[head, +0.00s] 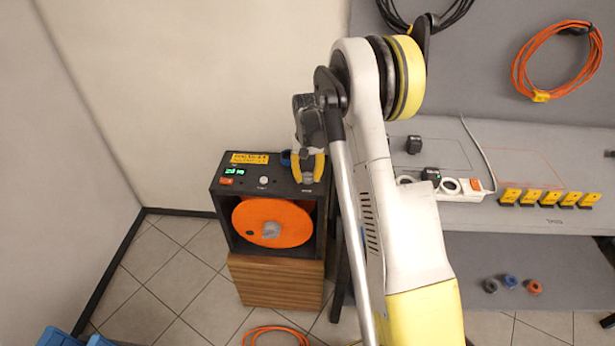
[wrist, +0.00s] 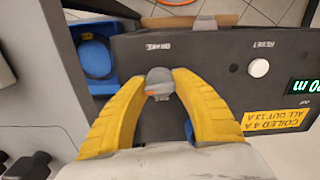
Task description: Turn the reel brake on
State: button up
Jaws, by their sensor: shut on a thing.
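The reel unit (head: 216,212) is a dark box on a wooden base, with an orange cable reel (head: 285,222) in its open front. On its top panel (wrist: 225,70) the wrist view shows a small grey knob (wrist: 160,76) with an orange mark, below a label that reads upside down, apparently BRAKE. My gripper (head: 309,180) is over the panel's right end in the head view. Its yellow fingers are shut on the knob, one on each side. The head view hides the knob behind the fingers.
A white RESET button (wrist: 258,68), a green display (head: 234,171) and a yellow label (head: 250,158) share the panel. A blue bin (wrist: 92,55) is beside the box. The grey workbench (head: 480,215) stands right, with a power strip (head: 450,187) and several yellow blocks on it.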

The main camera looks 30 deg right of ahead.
aim_at(307, 173)
jog(key=shift+m, duration=0.7)
jog(key=o, duration=1.2)
notch_tip(307, 173, up, 12)
